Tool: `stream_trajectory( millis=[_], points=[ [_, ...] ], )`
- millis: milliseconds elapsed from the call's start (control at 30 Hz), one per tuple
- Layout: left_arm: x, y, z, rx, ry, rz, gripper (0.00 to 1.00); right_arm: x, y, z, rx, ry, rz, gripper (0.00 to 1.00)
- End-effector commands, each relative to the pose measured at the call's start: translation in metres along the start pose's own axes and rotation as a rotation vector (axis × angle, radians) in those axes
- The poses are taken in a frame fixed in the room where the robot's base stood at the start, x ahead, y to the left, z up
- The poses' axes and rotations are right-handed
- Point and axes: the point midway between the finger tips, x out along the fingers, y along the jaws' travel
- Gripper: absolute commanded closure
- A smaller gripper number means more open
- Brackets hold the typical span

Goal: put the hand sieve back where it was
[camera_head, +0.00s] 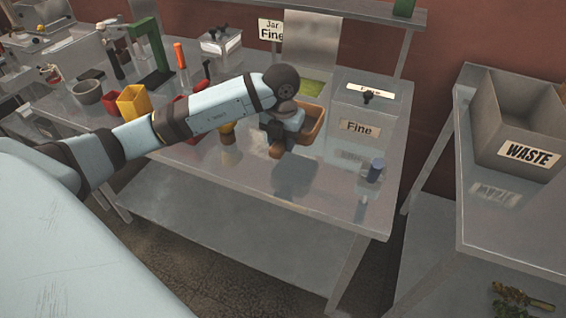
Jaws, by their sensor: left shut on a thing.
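My left arm reaches in from the left across the metal table. Its gripper (273,143) points down over the table's right half, partly hidden by my own wrist. The gripper is shut on a brown-framed thing (314,124), which looks like the hand sieve. Only part of its frame shows, beside and behind the wrist, so I cannot tell whether it touches the table. My right gripper is not in view.
A metal box labelled "Fine" (362,112) stands just right of the gripper. A small dark blue cylinder (376,170) stands near the table's right edge. Yellow (134,101) and red containers stand left, behind my arm. A "WASTE" bin (527,112) stands on the right-hand table.

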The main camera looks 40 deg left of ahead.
Motion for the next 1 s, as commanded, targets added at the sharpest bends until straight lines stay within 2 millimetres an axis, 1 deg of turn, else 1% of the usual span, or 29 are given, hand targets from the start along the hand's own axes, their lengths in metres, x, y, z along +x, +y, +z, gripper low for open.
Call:
stream_trajectory(
  millis=[33,100,200,367,467,600,700,900,1000],
  points=[
    [0.012,0.000,-0.001,0.000,0.004,0.000,0.95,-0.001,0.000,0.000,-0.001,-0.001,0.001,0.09],
    [0.026,0.000,-0.001,0.000,0.002,0.000,0.95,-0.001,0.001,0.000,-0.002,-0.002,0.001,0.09],
    [0.038,0.000,-0.001,0.000,0.001,-0.001,0.95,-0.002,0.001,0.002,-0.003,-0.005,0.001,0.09],
    [0.048,0.000,-0.001,0.001,0.001,-0.001,0.95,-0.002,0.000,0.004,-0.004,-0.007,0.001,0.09],
    [0.060,0.000,-0.001,0.001,0.002,0.000,0.95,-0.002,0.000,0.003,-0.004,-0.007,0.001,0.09],
    [0.081,0.000,-0.001,0.000,0.001,0.000,0.95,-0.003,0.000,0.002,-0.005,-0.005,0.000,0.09],
    [0.087,0.000,-0.001,0.001,-0.001,0.000,0.95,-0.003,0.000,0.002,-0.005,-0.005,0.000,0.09],
    [0.087,0.000,-0.001,0.001,-0.001,0.000,0.95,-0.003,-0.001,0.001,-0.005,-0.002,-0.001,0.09],
    [0.090,0.000,-0.001,0.001,-0.001,0.000,0.95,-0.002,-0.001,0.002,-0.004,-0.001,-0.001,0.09]
  ],
)
